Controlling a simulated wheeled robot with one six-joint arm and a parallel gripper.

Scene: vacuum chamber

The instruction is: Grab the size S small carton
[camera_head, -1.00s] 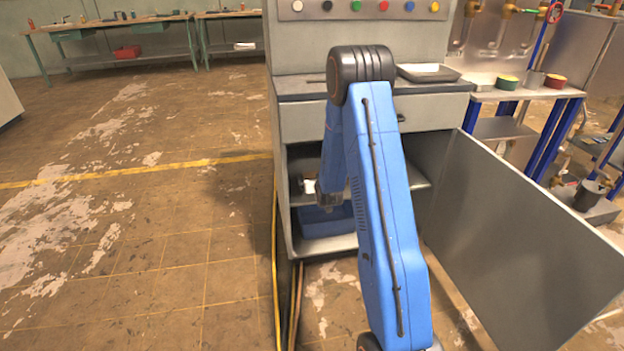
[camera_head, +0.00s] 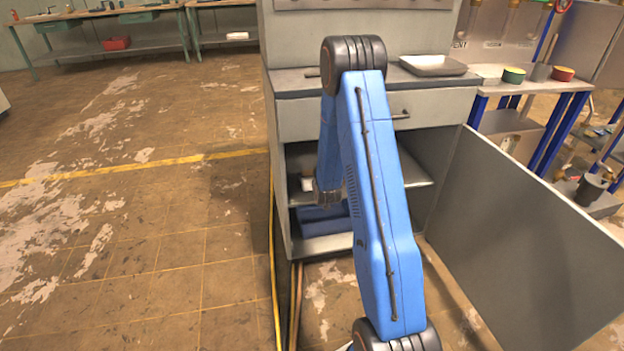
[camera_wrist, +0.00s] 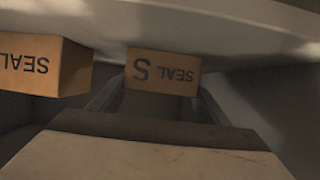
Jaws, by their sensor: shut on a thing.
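A small brown carton (camera_wrist: 163,72) marked "SEAL S", its print upside down, shows in the middle of the wrist view between the two fingers. My gripper (camera_wrist: 158,88) is shut on it. A second brown carton (camera_wrist: 45,66) marked "SEAL" is at the left of the wrist view, partly cut off by the picture edge, so any size letter is out of sight. In the head view my gripper (camera_head: 326,197) is at the cabinet's opening, at the shelf; the held carton cannot be made out there.
The grey cabinet (camera_head: 283,210) has a shelf, with a blue bin (camera_head: 322,226) below it. Its door (camera_head: 530,245) stands wide open on the right. A grey tray (camera_head: 433,66) lies on top. Open floor (camera_head: 130,250) lies to the left.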

